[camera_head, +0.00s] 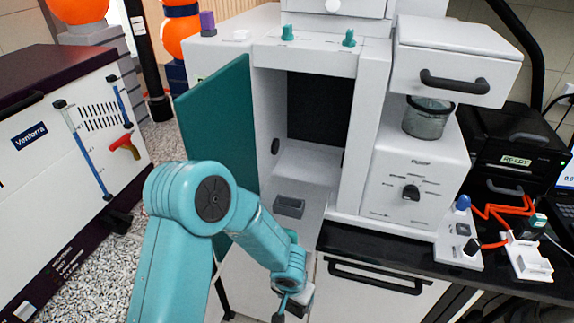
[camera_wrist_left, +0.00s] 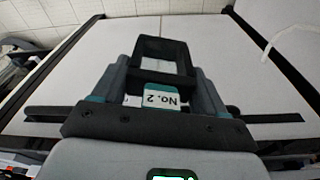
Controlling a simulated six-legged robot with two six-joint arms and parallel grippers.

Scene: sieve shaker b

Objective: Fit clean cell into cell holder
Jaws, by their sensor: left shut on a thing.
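My left gripper (camera_head: 290,308) is low in front of the machine in the head view, partly hidden by its own wrist. In the left wrist view the left gripper (camera_wrist_left: 155,82) is shut on the cell (camera_wrist_left: 163,50), a black open frame with a teal part and a white label reading "No. 2" upside down. A small dark grey box (camera_head: 289,207), which looks like the cell holder, sits on the ledge at the front of the open chamber. The gripper and cell are apart from it, lower and nearer to me. My right gripper is not in view.
The teal door (camera_head: 222,130) stands open left of the chamber (camera_head: 318,110). The pump unit (camera_head: 415,175) is at right, below a drawer with a black handle (camera_head: 455,82). A drawer front with a long handle (camera_head: 375,278) lies below. Orange cable (camera_head: 500,212) runs on the black worktop.

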